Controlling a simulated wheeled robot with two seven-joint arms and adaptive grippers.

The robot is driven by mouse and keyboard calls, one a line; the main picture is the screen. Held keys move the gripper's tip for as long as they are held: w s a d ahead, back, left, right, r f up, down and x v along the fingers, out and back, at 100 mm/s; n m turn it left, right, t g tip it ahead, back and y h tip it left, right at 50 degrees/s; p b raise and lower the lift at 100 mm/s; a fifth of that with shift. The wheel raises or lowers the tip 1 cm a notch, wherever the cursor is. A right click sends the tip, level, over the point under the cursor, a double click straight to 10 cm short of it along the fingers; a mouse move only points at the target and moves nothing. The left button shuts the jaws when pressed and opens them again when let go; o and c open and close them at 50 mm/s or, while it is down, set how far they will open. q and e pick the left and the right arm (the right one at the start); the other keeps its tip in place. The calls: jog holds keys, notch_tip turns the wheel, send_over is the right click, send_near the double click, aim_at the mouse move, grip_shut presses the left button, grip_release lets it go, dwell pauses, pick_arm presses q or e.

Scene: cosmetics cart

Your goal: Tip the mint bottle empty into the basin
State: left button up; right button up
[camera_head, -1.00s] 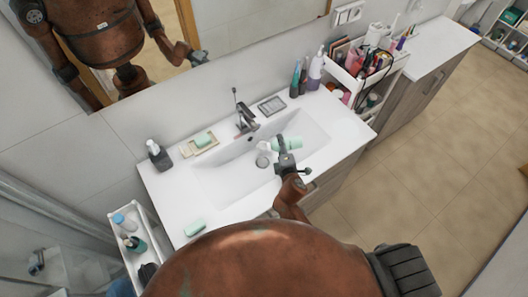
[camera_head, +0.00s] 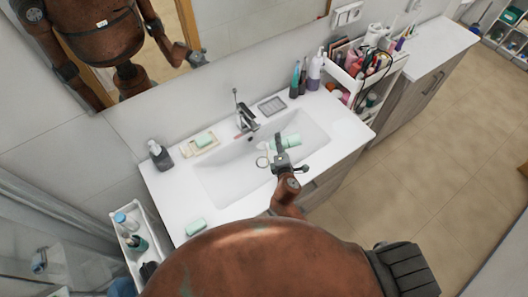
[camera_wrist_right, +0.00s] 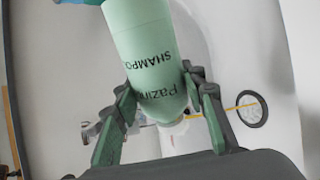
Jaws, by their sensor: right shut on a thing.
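The mint bottle (camera_head: 291,141), a pale green shampoo bottle, is held over the basin (camera_head: 222,180), lying close to level in the head view. My right gripper (camera_head: 281,157) is shut on it. In the right wrist view the mint bottle (camera_wrist_right: 140,42) sits between the green-padded fingers of the right gripper (camera_wrist_right: 163,105), with its lettering upside down. A light blue piece shows at its upper end, cut off by the frame. I cannot tell whether anything is flowing out. The round drain (camera_wrist_right: 252,108) shows beyond the right finger. My left gripper is not in view.
The tap (camera_head: 246,120) stands behind the basin. A soap dish (camera_head: 201,143), dark dispenser (camera_head: 159,154) and several bottles (camera_head: 304,76) line the back. A green soap bar (camera_head: 196,227) lies at the front left. A loaded cart (camera_head: 352,84) stands right.

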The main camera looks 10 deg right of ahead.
jog(key=shift+a+r, duration=0.1)
jog(key=shift+r, duration=0.1)
jog(key=shift+a+r+n+h+p, duration=0.2)
jog(key=shift+n+h+p, duration=0.15)
jog(key=shift+n, duration=0.25)
jog(key=shift+r, duration=0.1)
jog(key=shift+a+r+n+h+p, duration=0.3)
jog(key=shift+n+h+p, duration=0.1)
jog(key=shift+n, duration=0.3)
jog(key=shift+a+r+n+h+p, duration=0.3)
jog(key=shift+n+p, duration=0.1)
jog(key=shift+n, duration=0.3)
dwell(1.7)
jog(key=shift+f, duration=0.1)
dwell(1.7)
